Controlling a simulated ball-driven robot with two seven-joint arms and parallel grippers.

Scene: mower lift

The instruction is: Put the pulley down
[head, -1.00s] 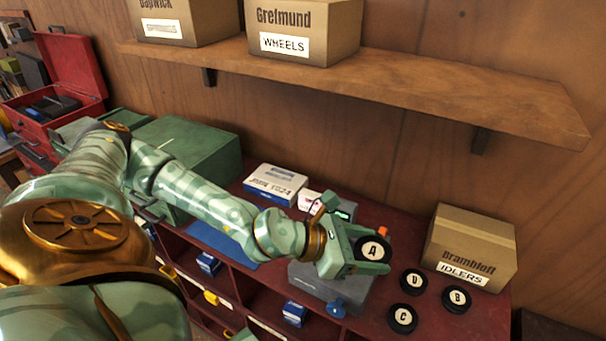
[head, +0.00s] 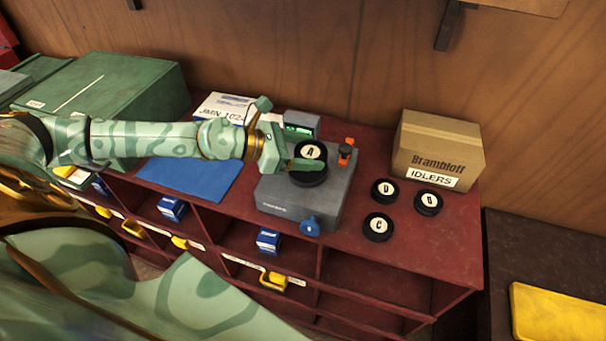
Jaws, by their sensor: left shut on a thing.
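The black pulley (head: 311,152) with a round white label "A" shows in the head view. My left gripper (head: 303,164) is shut on it, with a green finger across its near side. The pulley is over the top of a grey device (head: 287,205) that has a blue knob (head: 309,227) and a small green display (head: 299,128). I cannot tell whether the pulley touches the device. Three other black pulleys, labelled D (head: 384,190), B (head: 428,202) and C (head: 378,226), lie on the red bench top (head: 430,240) to the right. My right gripper is out of view.
A cardboard box marked IDLERS (head: 437,150) stands at the back right. A blue mat (head: 190,180), a white box (head: 222,107) and a green case (head: 110,95) are to the left. The bench's front right is clear.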

